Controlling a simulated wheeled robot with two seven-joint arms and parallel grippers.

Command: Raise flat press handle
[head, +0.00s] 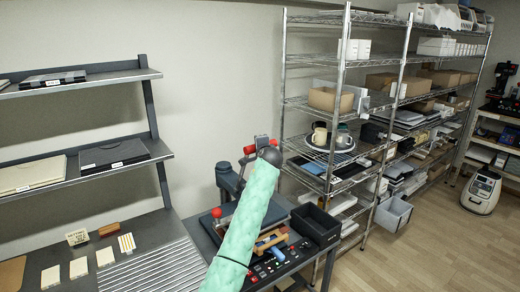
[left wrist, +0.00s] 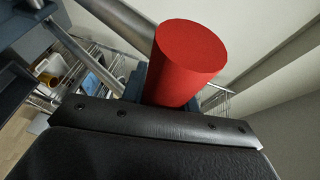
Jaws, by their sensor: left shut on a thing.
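The flat press (head: 226,180) stands on the dark bench, largely hidden behind my green-sleeved arm. Its handle ends in a red cylindrical grip (head: 249,149), which is up at the top of the press. In the left wrist view the red grip (left wrist: 188,60) stands up large and close beyond the dark gripper edge. My left gripper (head: 261,142) is at the grip and shut on it; the fingertips themselves are mostly hidden. My right gripper is in neither view.
A wire shelf (head: 340,100) with mugs and boxes stands to the right. Wall shelves (head: 90,160) and small sample blocks (head: 108,230) are at left.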

